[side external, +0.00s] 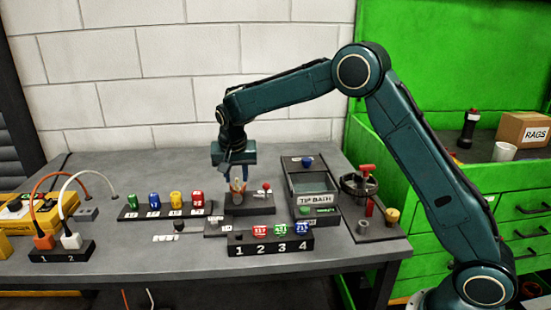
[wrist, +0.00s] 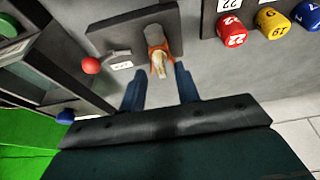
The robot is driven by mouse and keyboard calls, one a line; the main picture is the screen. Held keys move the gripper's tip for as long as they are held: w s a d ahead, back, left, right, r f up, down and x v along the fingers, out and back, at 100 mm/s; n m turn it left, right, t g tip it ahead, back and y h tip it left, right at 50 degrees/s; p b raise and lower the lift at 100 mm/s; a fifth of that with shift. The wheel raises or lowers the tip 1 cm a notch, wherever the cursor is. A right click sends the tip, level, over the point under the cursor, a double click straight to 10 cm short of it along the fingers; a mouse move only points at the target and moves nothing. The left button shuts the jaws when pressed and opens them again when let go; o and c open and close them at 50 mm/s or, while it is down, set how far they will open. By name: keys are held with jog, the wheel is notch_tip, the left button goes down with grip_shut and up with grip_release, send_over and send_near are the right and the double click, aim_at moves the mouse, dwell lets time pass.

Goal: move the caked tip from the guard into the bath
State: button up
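The guard (side external: 250,205) is a dark block with a grey cylinder on it, near the middle of the bench. A tan, crusted tip (wrist: 159,66) with an orange collar (wrist: 157,48) stands at the cylinder; it looks small in the side view. My gripper (side external: 237,172) points down over the guard. In the wrist view its two blue fingers (wrist: 159,82) are apart, one on each side of the tip's near end, with gaps showing. The bath (side external: 315,184) is a grey open box labelled TIP BATH, right of the guard. Its inside shows only partly.
A rack of numbered coloured caps (side external: 166,211) is to the left, and a numbered rack (side external: 270,243) is in front. A valve wheel (side external: 360,186) stands right of the bath.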

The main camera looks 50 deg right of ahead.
jog(key=shift+x, duration=1.15)
jog(key=shift+c, duration=0.4)
grip_shut()
jog(key=shift+r, duration=0.8)
jog(key=shift+r, duration=2.15)
